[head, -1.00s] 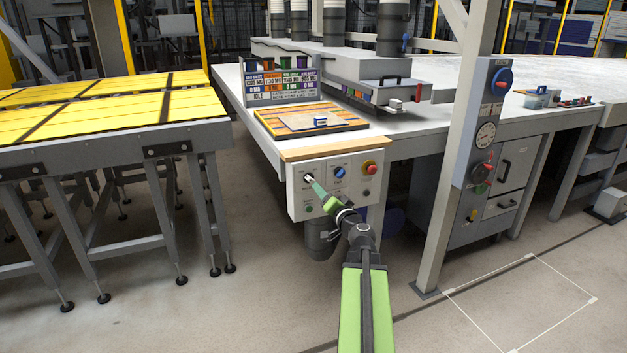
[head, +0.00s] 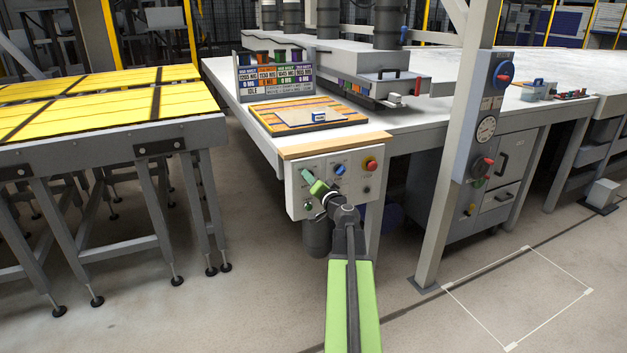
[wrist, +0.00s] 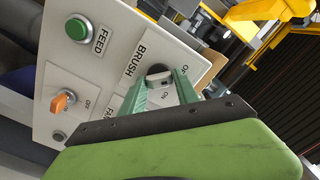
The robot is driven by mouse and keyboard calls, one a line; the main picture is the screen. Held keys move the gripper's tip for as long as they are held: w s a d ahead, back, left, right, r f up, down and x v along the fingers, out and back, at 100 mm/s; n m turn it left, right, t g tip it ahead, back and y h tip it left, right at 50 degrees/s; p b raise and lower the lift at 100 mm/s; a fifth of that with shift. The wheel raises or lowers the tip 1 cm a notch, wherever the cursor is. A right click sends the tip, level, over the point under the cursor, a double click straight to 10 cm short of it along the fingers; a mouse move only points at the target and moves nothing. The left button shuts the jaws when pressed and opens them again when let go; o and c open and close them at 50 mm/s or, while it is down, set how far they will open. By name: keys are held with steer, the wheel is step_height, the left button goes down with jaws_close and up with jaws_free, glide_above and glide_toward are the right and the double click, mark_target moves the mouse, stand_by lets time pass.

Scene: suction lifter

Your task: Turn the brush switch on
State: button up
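The brush switch (wrist: 159,78) is a pale knob on a dark round base, beside the label BRUSH in the wrist view. Small OFF and ON marks are printed near it. It sits on a white control panel (head: 351,190) at the front of the table. My gripper (wrist: 160,80) is at the panel, with its green fingers on either side of the knob. The fingers look parted, and I cannot tell whether they press on it. In the head view my gripper (head: 305,179) covers the knob. Which mark the knob points to is unclear.
A green FEED button (wrist: 77,28) and an orange knob (wrist: 62,101) are on the same panel. A blue knob (head: 340,169) and a red button (head: 371,165) sit to the right. A grey post (head: 447,190) stands further right. Open floor lies in front.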

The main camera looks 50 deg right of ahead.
jaws_close()
steer(key=shift+d, duration=0.1)
steer(key=shift+m, duration=0.4)
steer(key=shift+s+f+m, duration=0.1)
steer(key=shift+f+m, duration=0.05)
steer(key=shift+m, duration=4.1)
steer(key=shift+f+m, duration=0.1)
steer(key=shift+m, duration=4.15)
